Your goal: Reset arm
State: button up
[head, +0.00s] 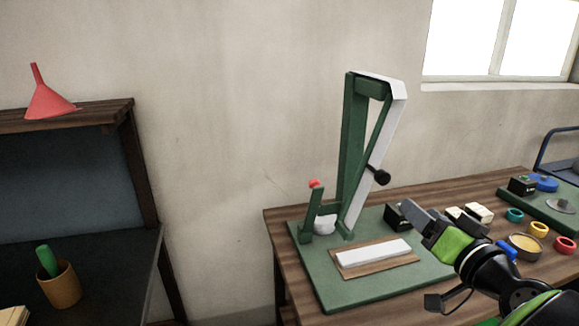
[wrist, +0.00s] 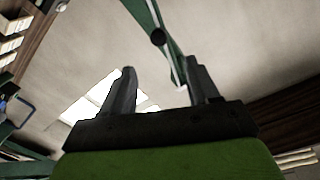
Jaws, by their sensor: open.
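My gripper (head: 415,218) is over the right part of the green board on the wooden table in the head view, pointing left. In the wrist view my gripper (wrist: 165,88) shows two dark fingers spread apart with nothing between them. Beyond the fingers the wrist view shows the wall and window, with a green frame post (wrist: 147,14) at the top. No cloth is held.
A green and white upright frame (head: 355,150) stands on the green board (head: 345,292), with a white block (head: 373,253) in front. Rings, a yellow dish (head: 525,244) and small boxes lie at the right. A left shelf holds a red funnel (head: 48,100); a cup (head: 59,287) stands below.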

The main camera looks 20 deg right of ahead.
jog(key=w+a+f+n+g+y, duration=0.2)
jog(key=a+f+n+g, duration=0.15)
jog(key=a, duration=0.45)
jog(key=w+a+f+n+g+y, duration=0.2)
jog(key=a+f+y, duration=0.15)
jog(key=a, duration=0.45)
jog(key=s+a+f+n+g+h, duration=0.1)
jog(key=s+a+f+g, duration=0.25)
jog(key=a, duration=0.25)
jog(key=s+a+f+g+h, duration=0.2)
jog(key=s+a+f+g, duration=0.1)
jog(key=s, duration=0.8)
notch_tip(320, 180, up, 15)
jog(key=p, duration=1.5)
jog(key=shift+s+d+n, duration=0.2)
jog(key=shift+d+n, duration=0.15)
jog(key=shift+f, duration=0.1)
